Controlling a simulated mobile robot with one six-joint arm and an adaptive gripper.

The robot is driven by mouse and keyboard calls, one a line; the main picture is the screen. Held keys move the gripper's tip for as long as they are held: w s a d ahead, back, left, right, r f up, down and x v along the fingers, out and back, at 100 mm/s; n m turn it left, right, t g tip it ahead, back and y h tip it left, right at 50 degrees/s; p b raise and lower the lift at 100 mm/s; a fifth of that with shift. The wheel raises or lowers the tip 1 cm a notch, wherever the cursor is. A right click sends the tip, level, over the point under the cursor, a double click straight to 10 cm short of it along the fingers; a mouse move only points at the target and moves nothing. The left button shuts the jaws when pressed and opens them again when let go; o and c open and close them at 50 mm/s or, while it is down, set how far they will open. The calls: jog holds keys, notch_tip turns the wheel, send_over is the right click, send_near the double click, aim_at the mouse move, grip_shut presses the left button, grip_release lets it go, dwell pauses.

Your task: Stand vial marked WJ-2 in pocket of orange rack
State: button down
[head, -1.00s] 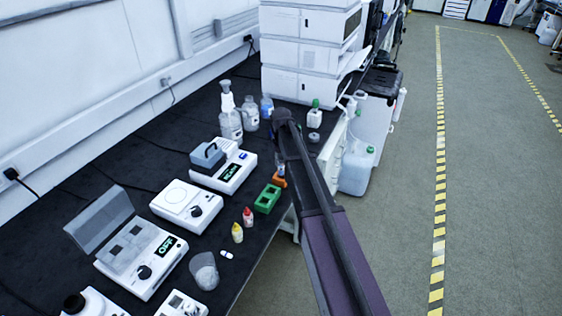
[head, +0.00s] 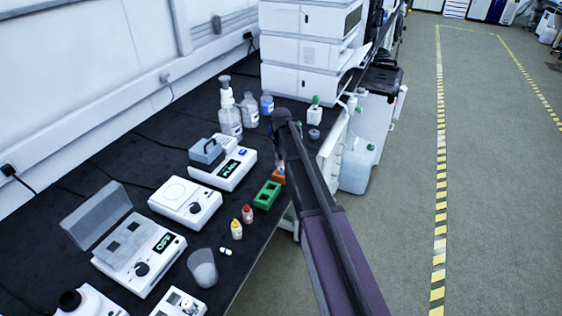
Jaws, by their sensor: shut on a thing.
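The orange rack (head: 278,177) is a small block on the dark bench near its right edge, partly hidden behind my arm. My gripper (head: 278,157) points down right over it and is mostly covered by my own arm link. It is shut on a small vial, which is largely hidden at the rack; I cannot read its mark or tell whether it is in a pocket or just above it.
A green rack (head: 267,195) stands close in front of the orange one. Red-capped (head: 247,214) and yellow-capped (head: 236,229) bottles, a small white piece (head: 226,251) and a clear beaker (head: 203,268) are nearer. Bench instruments (head: 186,202) stand left; white stacks (head: 308,50) behind.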

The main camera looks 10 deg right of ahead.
jog(key=shift+f+b, duration=0.65)
jog(key=shift+f, duration=0.1)
dwell(0.4)
jog(key=shift+c, duration=2.1)
grip_release()
jog(key=o, duration=0.4)
jog(key=shift+r, duration=0.2)
jog(key=shift+r+p, duration=3.35)
jog(key=shift+p, duration=0.2)
